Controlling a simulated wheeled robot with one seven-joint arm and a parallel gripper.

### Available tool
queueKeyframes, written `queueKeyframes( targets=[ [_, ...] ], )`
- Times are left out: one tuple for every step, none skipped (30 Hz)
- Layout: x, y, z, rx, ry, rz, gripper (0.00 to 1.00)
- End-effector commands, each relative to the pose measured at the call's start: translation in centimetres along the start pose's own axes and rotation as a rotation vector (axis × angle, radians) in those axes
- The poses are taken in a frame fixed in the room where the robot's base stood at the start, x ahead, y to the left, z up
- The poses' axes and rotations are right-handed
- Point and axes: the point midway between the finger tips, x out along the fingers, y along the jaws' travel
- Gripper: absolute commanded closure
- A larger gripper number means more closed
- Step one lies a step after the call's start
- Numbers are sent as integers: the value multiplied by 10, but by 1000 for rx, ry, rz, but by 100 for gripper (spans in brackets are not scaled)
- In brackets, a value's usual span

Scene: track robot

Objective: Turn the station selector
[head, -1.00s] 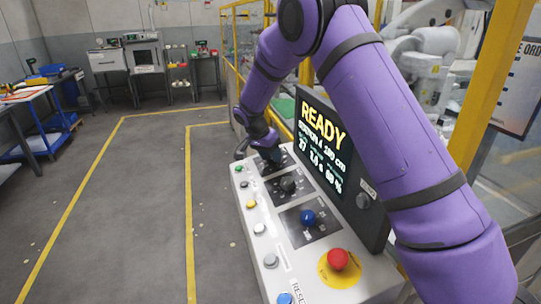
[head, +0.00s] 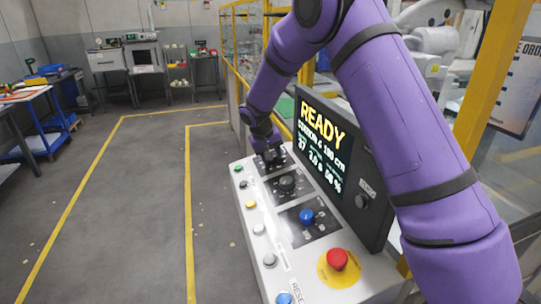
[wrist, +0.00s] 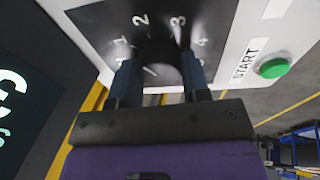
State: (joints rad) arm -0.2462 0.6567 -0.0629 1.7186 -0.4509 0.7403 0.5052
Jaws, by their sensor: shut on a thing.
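The station selector is a dark knob (wrist: 157,48) on a black plate with white numbers around it, at the far end of the console. In the wrist view my gripper (wrist: 158,64) has one finger on each side of the knob and is shut on it. In the head view my gripper (head: 268,148) is lowered onto that far plate and hides most of the knob. The knob's pointer is hidden, so I cannot tell its number. The screen (head: 323,150) reads READY, with a station line in small text below.
The grey console (head: 262,212) also carries a black knob (head: 287,183), a blue knob (head: 307,216), a red mushroom button (head: 337,259) and a row of small buttons. The green START button (wrist: 273,67) sits close to the selector plate. Open floor lies left.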

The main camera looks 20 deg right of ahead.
Motion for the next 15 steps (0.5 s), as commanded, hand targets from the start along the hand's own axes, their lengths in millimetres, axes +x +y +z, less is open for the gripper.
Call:
queueKeyframes(
  targets=[
    [0,1,0,-41,3,-6,81],
    [0,1,0,-70,5,-10,81],
    [0,1,0,-107,7,-16,81],
    [0,1,0,-135,9,-20,81],
    [0,2,0,-163,11,-24,81],
    [0,2,0,-201,13,-29,81],
    [0,2,0,-229,15,-33,81],
    [-1,2,0,-257,17,-37,81],
    [-1,2,-1,-295,19,-42,81],
    [-1,2,-1,-323,21,-46,81],
    [0,2,-1,-350,22,-50,81],
    [-1,2,-1,-388,25,-55,81],
    [-1,2,-1,-415,26,-59,81],
    [-1,2,-1,-441,28,-62,81],
    [0,3,-1,-476,29,-67,81]
  ],
)
